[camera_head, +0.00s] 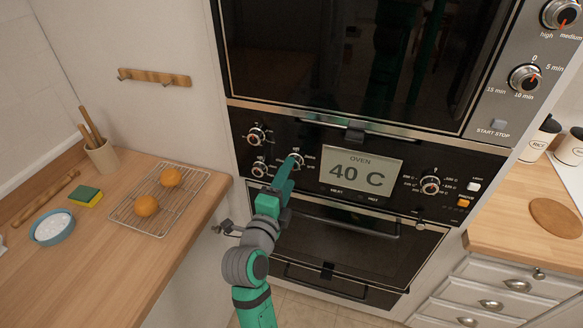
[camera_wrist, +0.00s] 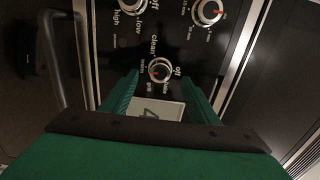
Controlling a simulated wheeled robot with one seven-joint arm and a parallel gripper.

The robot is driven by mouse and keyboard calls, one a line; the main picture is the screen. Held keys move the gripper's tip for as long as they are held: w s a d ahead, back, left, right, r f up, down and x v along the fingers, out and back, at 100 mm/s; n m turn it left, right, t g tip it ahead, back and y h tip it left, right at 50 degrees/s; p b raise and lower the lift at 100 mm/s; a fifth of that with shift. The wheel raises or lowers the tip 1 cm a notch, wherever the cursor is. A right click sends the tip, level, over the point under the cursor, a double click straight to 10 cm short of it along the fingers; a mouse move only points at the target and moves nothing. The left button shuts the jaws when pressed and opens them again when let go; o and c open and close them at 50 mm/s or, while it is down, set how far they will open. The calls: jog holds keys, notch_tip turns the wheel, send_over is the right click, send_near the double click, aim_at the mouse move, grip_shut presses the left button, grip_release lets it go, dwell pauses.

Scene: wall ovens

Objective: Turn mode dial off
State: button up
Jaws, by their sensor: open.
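The mode dial (camera_head: 296,161) is a round metal knob on the black oven panel, left of the lit display. It also shows in the wrist view (camera_wrist: 159,70), with the words "off" and "clean" around it. A small red mark shows on the knob; which word it points to is hard to tell. My gripper (camera_head: 289,173) is at the panel in front of this dial and partly hides it in the head view. In the wrist view the two green fingers (camera_wrist: 161,82) are apart, with the dial between and just beyond their tips. Contact cannot be told.
The oven display (camera_head: 361,172) reads "40 C". Two other knobs (camera_head: 257,135) (camera_head: 259,169) are close on the left, and another knob (camera_head: 430,186) is right of the display. An oven door handle (camera_head: 336,222) runs below. A wooden counter (camera_head: 90,260) with a rack of oranges stands left.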

jog(key=x, duration=0.4)
jog(key=shift+w+a, duration=0.1)
jog(key=c, duration=1)
